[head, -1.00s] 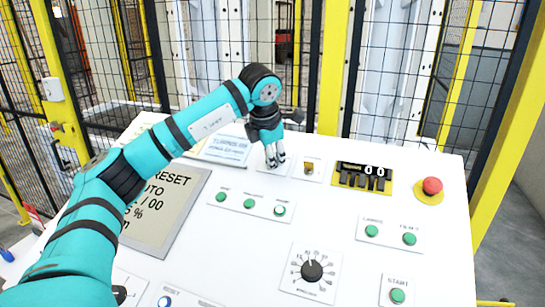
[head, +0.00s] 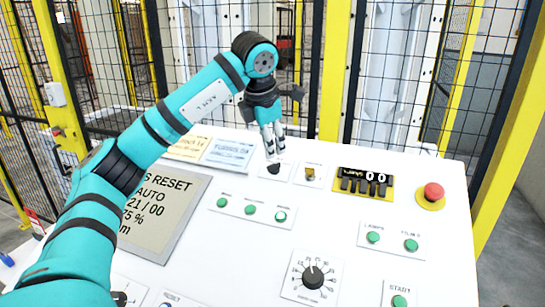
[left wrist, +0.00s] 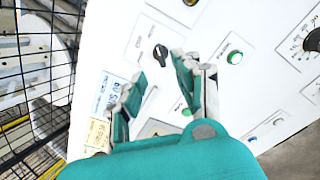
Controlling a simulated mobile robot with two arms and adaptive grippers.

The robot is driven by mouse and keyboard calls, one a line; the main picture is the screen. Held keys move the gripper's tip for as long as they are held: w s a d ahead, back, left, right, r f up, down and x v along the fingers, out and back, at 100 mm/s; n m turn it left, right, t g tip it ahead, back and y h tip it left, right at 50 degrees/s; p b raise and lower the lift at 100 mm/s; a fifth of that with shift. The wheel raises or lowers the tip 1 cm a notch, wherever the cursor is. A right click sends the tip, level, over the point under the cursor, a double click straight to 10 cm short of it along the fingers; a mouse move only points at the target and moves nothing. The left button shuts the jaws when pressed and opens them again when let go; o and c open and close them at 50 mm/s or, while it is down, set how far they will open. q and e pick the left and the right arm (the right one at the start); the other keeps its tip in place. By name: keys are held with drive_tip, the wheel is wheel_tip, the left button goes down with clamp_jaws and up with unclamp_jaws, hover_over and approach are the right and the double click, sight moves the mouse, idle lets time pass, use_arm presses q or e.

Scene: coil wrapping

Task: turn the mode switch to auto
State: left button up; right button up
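The mode switch is a small black rotary knob (head: 273,169) on a white plate near the back edge of the white control panel (head: 330,225). It also shows in the left wrist view (left wrist: 160,53), with a light mark along its slanted handle. The lettering on its plate is too small to read. My left gripper (head: 272,154) points down just above and behind the knob. In the left wrist view its fingers (left wrist: 160,69) are apart with nothing between them, and the knob lies just beyond the tips. My right gripper is not in view.
A screen (head: 153,215) reading "AUTO" is partly behind my left arm. A key-like switch (head: 310,173), a counter (head: 363,184) and a red emergency button (head: 433,192) stand to the right of the knob. Green buttons (head: 250,209) sit in front. A mesh fence stands behind the panel.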

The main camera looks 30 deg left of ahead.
use_arm(q)
drive_tip(key=shift+v, duration=2.25)
drive_tip(key=shift+f, duration=0.1)
